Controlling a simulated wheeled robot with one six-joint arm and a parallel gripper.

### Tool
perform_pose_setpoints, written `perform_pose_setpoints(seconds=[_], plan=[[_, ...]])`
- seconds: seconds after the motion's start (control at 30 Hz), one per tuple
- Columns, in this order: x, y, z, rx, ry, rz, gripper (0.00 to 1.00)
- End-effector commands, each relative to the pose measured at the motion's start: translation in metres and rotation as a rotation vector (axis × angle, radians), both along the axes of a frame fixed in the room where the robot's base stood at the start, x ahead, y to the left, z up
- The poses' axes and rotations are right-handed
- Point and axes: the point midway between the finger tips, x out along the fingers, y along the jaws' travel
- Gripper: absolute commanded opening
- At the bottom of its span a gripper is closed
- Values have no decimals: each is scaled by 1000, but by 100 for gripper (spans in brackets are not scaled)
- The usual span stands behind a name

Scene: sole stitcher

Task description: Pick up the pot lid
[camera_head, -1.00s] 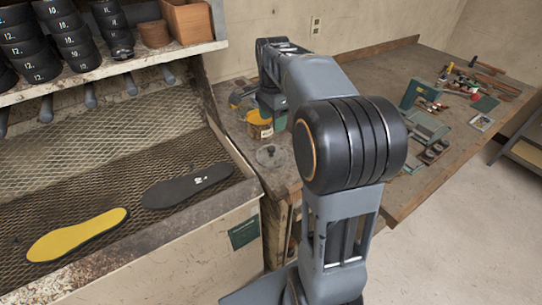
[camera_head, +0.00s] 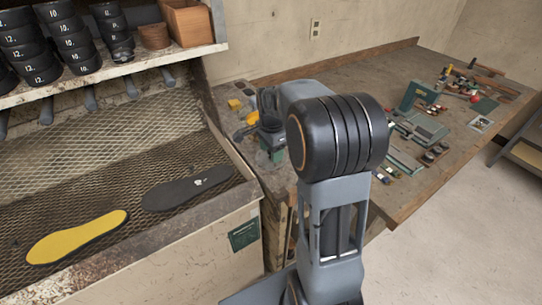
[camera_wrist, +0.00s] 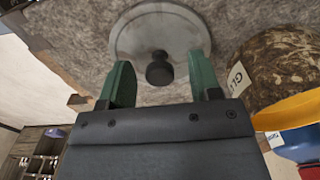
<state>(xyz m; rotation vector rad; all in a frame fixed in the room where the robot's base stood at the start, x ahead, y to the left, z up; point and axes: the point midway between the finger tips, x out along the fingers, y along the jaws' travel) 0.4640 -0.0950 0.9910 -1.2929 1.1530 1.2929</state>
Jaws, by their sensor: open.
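The pot lid (camera_wrist: 138,40) is a round, pale, glassy disc with a black knob (camera_wrist: 159,69), lying on the worn bench top in the wrist view. My gripper (camera_wrist: 163,78) is open, with one green finger on each side of the knob and a gap on both sides. The fingers reach over the lid's near part; whether they touch it I cannot tell. In the head view my gripper (camera_head: 271,147) is over the bench's near left corner, and the lid is hidden there.
A brown mottled pot with a label (camera_wrist: 285,65) stands close right of the lid, with a yellow item (camera_wrist: 290,112) and a blue labelled container (camera_wrist: 303,142) nearby. A green tool box (camera_head: 418,95) and small tools lie farther right on the bench. Two insoles rest on the mesh tray (camera_head: 120,165).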

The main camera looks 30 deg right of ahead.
Motion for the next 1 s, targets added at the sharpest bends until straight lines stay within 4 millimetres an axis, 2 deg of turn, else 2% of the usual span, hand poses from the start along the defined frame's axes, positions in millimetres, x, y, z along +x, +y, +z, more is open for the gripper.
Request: perform_pose_setpoints(seconds=[0.27,0.8,1.0], plan=[[0,0,-2,0,0,0,58],[0,0,-2,0,0,0,6],[0,0,-2,0,0,0,4]])
